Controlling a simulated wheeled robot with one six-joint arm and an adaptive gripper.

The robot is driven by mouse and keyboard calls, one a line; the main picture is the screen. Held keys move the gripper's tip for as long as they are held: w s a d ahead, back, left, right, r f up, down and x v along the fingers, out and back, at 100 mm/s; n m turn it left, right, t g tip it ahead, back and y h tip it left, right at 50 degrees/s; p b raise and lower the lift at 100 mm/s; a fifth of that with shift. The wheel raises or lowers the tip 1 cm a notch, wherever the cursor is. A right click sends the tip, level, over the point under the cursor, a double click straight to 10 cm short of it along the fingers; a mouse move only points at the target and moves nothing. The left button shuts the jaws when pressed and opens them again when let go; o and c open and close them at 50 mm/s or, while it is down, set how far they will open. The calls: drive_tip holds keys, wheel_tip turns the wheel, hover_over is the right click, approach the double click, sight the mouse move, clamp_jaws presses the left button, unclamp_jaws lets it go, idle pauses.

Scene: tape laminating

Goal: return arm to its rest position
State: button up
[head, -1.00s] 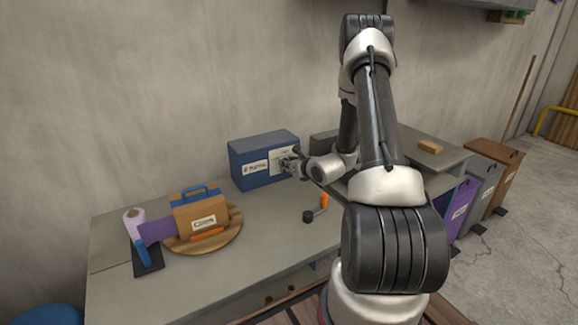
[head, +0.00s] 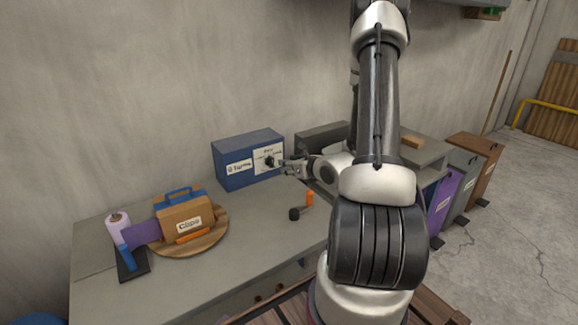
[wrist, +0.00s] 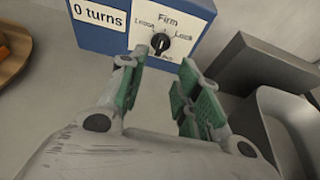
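My gripper (head: 287,168) is in front of the blue box (head: 232,178), just right of its dial (head: 269,161). In the wrist view the gripper (wrist: 162,82) shows two fingers with green pads, spread apart with nothing between them. The black dial (wrist: 160,44) sits beyond the fingertips on a white panel reading "Firm", with "Loosen" and "Lock" marks. A gap seems to lie between fingertips and dial. The box's other label reads "0 turns". My arm reaches from the right foreground over the bench.
A grey block (head: 322,138) stands behind my gripper. Several bins (head: 470,160) stand right.

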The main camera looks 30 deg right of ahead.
drive_tip(key=s+a+r+n+g+y, duration=0.3)
drive_tip(key=s+a+n+g+y, duration=0.2)
drive_tip(key=s+a+n, duration=0.4)
drive_tip(key=s+a+r+n+g+y, duration=0.2)
drive_tip(key=s+a+n+g+y, duration=0.25)
drive_tip(key=s+a+n, duration=0.55)
drive_tip(key=s+d+r+n+g+h, duration=0.5)
drive_tip(key=s+d+r+n+h, duration=0.25)
drive_tip(key=s+d+n, duration=0.25)
wheel_tip(320, 180, up, 12)
drive_tip(key=a+n+t+h, duration=0.1)
drive_tip(key=n+t+h, duration=0.1)
drive_tip(key=n+t, duration=0.3)
drive_tip(key=shift+s+a+f+n, duration=0.15)
drive_tip(key=shift+s+a+n, duration=0.1)
drive_tip(key=shift+n, duration=0.55)
